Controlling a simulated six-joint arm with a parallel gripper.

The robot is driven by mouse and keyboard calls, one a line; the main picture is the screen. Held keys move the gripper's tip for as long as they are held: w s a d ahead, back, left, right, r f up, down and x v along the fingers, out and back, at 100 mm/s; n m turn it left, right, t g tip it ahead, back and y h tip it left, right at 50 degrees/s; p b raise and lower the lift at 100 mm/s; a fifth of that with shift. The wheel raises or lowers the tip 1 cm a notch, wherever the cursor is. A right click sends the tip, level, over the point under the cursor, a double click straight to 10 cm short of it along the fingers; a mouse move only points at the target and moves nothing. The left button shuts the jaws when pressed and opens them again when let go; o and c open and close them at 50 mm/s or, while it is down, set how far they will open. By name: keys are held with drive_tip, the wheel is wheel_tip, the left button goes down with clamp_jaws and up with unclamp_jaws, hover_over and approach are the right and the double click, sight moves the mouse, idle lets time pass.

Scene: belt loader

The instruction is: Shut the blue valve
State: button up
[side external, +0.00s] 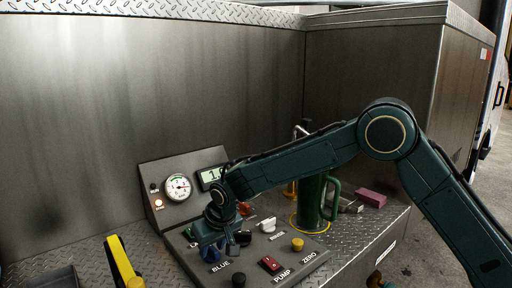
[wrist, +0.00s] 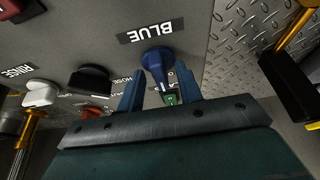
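The blue valve (wrist: 156,64) is a dark blue knob on the grey panel, beside the "BLUE" label. In the wrist view its narrow end points down the picture, towards a small green piece (wrist: 170,98). My gripper (wrist: 160,82) is open, with one blue finger on each side of the knob's narrow end. A gap shows on both sides, and I cannot tell if either finger touches. In the side view my gripper (side external: 212,246) is low over the panel's left part and hides most of the valve.
The black hose knob (wrist: 92,80) and white rinse knob (wrist: 40,93) sit close beside. The panel also has a red pump switch (side external: 270,263) and yellow zero knob (side external: 297,243). A gauge (side external: 177,187) stands behind. A green jug (side external: 313,203) is at the right.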

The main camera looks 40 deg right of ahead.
clamp_jaws()
drive_tip(key=shift+m, duration=0.4)
drive_tip(key=m+h, duration=0.1)
drive_tip(key=m, duration=0.1)
drive_tip(key=shift+a+m, duration=0.15)
drive_tip(key=shift+m, duration=0.15)
drive_tip(key=m+g+h, duration=0.1)
drive_tip(key=m+h, duration=0.1)
drive_tip(key=m, duration=0.2)
drive_tip(key=shift+a+m, duration=0.1)
drive_tip(key=shift+m, duration=0.2)
drive_tip(key=m+g, duration=0.1)
drive_tip(key=m, duration=0.2)
drive_tip(key=shift+w+h, duration=0.15)
drive_tip(key=shift+h, duration=0.15)
drive_tip(key=shift+m+g, duration=0.3)
drive_tip(key=shift+m, duration=0.5)
drive_tip(key=shift+m+g+h, duration=0.4)
drive_tip(key=shift+m, duration=0.9)
